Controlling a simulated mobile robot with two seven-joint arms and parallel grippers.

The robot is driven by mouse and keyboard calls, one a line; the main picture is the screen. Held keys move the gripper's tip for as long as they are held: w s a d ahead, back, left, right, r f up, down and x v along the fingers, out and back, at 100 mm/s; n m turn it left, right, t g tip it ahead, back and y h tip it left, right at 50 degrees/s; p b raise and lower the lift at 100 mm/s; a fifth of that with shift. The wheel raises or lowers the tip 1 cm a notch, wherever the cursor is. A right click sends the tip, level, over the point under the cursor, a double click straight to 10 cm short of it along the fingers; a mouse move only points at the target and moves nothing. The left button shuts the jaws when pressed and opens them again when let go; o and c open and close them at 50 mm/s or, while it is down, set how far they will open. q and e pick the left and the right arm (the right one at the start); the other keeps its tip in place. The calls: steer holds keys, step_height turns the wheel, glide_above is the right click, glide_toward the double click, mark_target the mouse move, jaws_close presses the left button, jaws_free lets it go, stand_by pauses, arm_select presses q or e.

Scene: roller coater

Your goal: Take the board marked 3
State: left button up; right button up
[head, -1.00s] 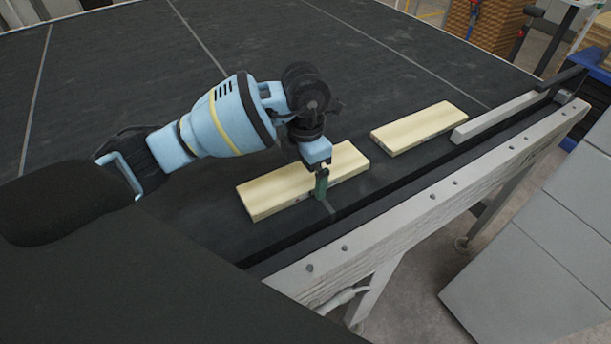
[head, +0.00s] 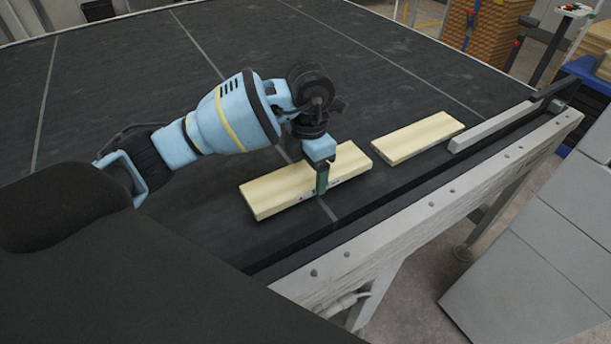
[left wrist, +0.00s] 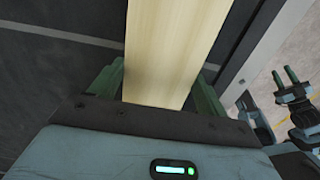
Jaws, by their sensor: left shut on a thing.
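A pale wooden board (head: 275,192) lies on the dark belt (head: 130,90), with my left gripper (head: 322,178) over it. The gripper points down and is shut across the board's width. One green finger shows against the near long side; the board hides the other finger in the head view. In the left wrist view the board (left wrist: 175,50) runs away between the two fingers (left wrist: 160,90). Faint marks show on its near side, but I cannot read a number. A second pale board (head: 418,138) lies apart to the right. My right gripper (left wrist: 285,77) shows open and empty in the left wrist view.
A light rail (head: 495,120) stands beyond the second board. The machine's grey side frame (head: 440,207) with bolts runs along the near edge. Grey panels (head: 540,250) stand at the right. The belt behind the boards is clear.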

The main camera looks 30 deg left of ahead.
arm_select(q)
steer(key=d, duration=0.2)
steer(key=s+d+r+p, duration=0.1)
steer(key=d, duration=0.2)
steer(key=s+d+r, duration=0.1)
steer(key=d, duration=0.2)
steer(key=shift+s+p, duration=0.15)
steer(key=shift+p, duration=0.2)
steer(key=d, duration=0.2)
steer(key=s+d, duration=0.1)
steer(key=d, duration=0.1)
steer(key=s+d, duration=0.1)
steer(key=d, duration=0.1)
steer(key=shift+d+f, duration=0.1)
steer(key=shift+d, duration=0.15)
steer(key=shift+s+d, duration=0.2)
steer(key=shift+d, duration=0.2)
arm_select(e)
steer(key=shift+t, duration=0.5)
steer(key=shift+w+d+r, duration=0.2)
steer(key=shift+w+r, duration=0.5)
steer(key=shift+r, duration=0.15)
steer(key=shift+w+d+r, duration=0.2)
steer(key=shift+w+r, duration=0.5)
steer(key=shift+r, duration=0.1)
